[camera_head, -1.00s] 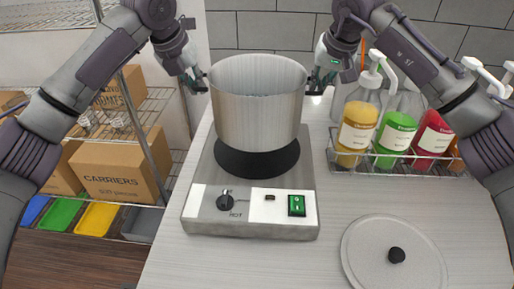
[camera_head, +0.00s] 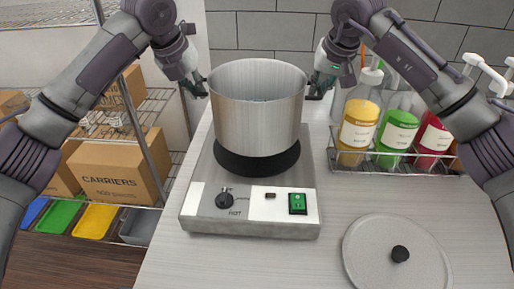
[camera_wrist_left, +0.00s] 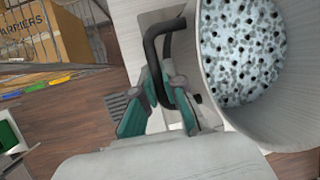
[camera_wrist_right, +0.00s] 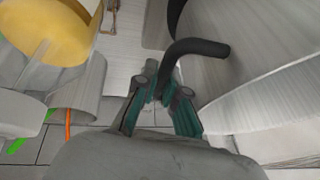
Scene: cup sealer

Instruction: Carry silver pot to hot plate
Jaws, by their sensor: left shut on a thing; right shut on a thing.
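The silver pot (camera_head: 257,112) is upright over the black round plate of the hot plate (camera_head: 250,208); whether it touches the plate or hovers just above it I cannot tell. My left gripper (camera_head: 200,88) is shut on the pot's left black handle, which shows in the left wrist view (camera_wrist_left: 152,52). My right gripper (camera_head: 318,90) is shut on the right black handle, which shows in the right wrist view (camera_wrist_right: 192,48). Speckled, dark-dotted contents (camera_wrist_left: 245,50) show inside the pot.
A rack (camera_head: 400,160) of yellow, green and red pump bottles stands right of the hot plate. A grey lid with a black knob (camera_head: 400,254) lies at the front right. Wire shelves with cardboard boxes (camera_head: 118,170) stand at the left. The counter between lid and hot plate is clear.

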